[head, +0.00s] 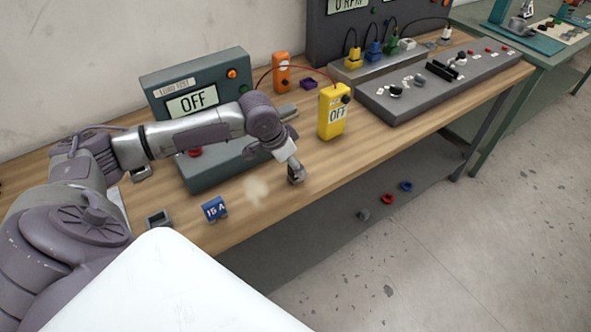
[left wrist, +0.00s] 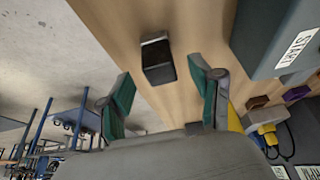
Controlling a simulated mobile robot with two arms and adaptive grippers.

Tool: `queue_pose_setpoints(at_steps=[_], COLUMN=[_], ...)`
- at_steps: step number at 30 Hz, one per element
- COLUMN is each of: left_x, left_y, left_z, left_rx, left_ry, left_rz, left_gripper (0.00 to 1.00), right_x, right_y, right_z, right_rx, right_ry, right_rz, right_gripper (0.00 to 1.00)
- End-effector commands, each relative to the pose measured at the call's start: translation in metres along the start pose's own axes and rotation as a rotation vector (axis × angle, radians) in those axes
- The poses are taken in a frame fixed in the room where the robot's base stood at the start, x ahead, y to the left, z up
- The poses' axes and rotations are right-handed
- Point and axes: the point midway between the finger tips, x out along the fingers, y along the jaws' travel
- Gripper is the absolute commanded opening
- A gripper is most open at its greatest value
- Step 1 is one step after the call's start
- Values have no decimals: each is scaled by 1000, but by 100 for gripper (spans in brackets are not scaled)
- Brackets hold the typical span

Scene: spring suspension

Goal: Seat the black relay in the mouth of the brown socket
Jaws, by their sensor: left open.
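The black relay (left wrist: 158,62) is a small dark block on the wooden table in the left wrist view. It lies ahead of my left gripper (left wrist: 161,72), between the lines of its two green-padded fingers, which are spread open. I cannot tell how close the fingertips are to it. In the head view my left gripper (head: 296,174) points down near the table's front edge, and I cannot make out the relay there. A small brown block, likely the brown socket (left wrist: 257,102), lies beside a purple one at the right of the wrist view. My right gripper is not in view.
A grey-green box with an OFF display (head: 200,85) stands behind my left arm. A yellow meter (head: 334,112) stands right of my gripper, with an orange device (head: 281,72) and purple socket (head: 308,84) behind. A blue 15 A block (head: 214,208) and grey socket (head: 158,219) sit front left.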

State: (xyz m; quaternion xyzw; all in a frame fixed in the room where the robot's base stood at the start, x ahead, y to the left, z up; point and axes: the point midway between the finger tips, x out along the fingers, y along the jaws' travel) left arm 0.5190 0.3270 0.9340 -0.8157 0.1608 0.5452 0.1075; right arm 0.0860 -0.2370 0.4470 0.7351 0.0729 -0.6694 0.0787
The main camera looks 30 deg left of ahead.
Motion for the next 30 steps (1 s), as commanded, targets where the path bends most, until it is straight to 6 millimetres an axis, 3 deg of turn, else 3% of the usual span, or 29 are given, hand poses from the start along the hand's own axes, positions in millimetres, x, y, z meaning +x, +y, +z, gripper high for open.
queue_pose_setpoints(at_steps=[6,13,25,30], left_x=[23,25,25,24], left_y=[0,0,0,0], left_z=[-1,0,0,0], left_rx=[1,1,1,1], left_ry=[1,1,0,1], left_rz=[1,0,0,-1], left_gripper=[65,65,1,0], right_x=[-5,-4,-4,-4], right_y=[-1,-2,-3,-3], right_z=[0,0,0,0], right_rx=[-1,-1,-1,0], right_ry=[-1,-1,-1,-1], right_rz=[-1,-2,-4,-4], right_gripper=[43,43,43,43])
